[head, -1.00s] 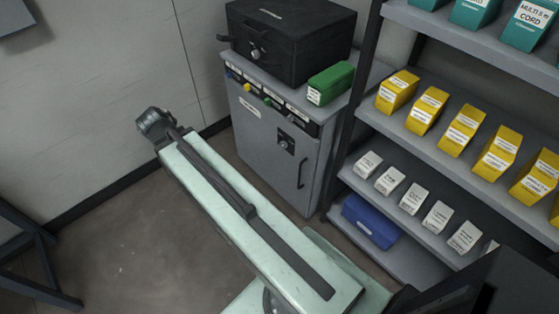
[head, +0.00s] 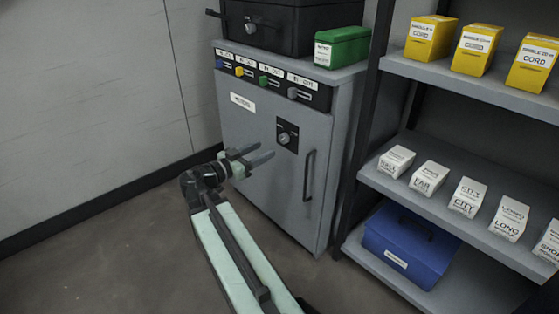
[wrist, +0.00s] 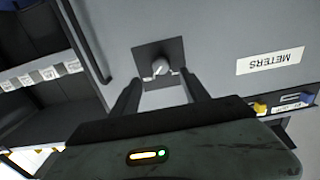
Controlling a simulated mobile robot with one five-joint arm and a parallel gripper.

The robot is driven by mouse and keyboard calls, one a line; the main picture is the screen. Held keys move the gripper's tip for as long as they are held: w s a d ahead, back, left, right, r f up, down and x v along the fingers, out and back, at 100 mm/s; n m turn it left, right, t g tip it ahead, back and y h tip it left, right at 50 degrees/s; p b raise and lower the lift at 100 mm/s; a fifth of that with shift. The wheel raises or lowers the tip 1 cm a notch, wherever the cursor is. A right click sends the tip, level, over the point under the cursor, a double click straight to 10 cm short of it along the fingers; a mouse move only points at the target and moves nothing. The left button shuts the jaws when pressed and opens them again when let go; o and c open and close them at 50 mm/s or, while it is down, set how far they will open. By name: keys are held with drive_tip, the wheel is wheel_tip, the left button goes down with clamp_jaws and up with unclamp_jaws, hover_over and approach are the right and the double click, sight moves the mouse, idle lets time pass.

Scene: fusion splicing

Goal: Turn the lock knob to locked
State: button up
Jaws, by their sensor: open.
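A grey lock knob (head: 284,138) sits on a dark square plate on the front of the grey cabinet (head: 262,190). My gripper (head: 265,151) is open and empty in front of the cabinet door, left of the knob in the head view. In the wrist view, which is turned upside down, the knob (wrist: 160,68) shows beyond and between the tips of my open fingers (wrist: 161,82). The fingers appear apart from it. Lettering around the knob is too small to read. The cabinet door looks closed, with a dark vertical handle (head: 308,175) right of the knob.
A black box (head: 285,25) with its own round knob (head: 250,27) and a green box (head: 342,46) stand on the cabinet. Small coloured sliders (head: 264,82) line its top front. A shelf rack (head: 470,85) with yellow, white and blue boxes stands at right. Floor at left is clear.

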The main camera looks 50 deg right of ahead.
sight(282, 140)
drive_tip(key=d, duration=0.7)
drive_tip(key=shift+s+d+r, duration=0.1)
drive_tip(key=shift+s+d, duration=0.15)
drive_tip(key=shift+d, duration=0.15)
